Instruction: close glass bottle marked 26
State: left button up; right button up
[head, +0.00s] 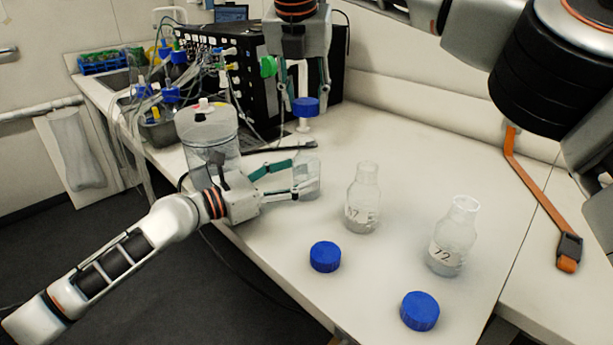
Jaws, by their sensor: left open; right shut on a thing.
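A clear glass bottle (307,180) stands on the bench near its left edge. No number is readable on it, and its upper part is hard to make out. My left gripper (306,172) is open, its fingers reaching in from the left at the bottle; contact cannot be told. My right gripper (305,99) comes down from the top and is shut on a blue screw cap (306,107). The cap is held above the bottle, apart from its visible body. A small whitish piece shows just below the cap.
Two open, labelled glass bottles (362,199) (453,237) stand to the right. Two blue caps lie in front of them, one left (325,257) and one right (420,311). A lidded vessel (208,135) and tubing stand behind my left gripper. The bench's back right is clear.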

aim_at(306, 171)
pick_arm(q)
jog(key=shift+x, duration=1.5)
jog(key=c, duration=1.7)
pick_arm(e)
jog(key=shift+f, duration=2.45)
jog(key=shift+f, duration=0.9)
jog(key=shift+f, duration=0.55)
pick_arm(q)
grip_shut()
pick_arm(e)
jog(key=o, duration=0.8)
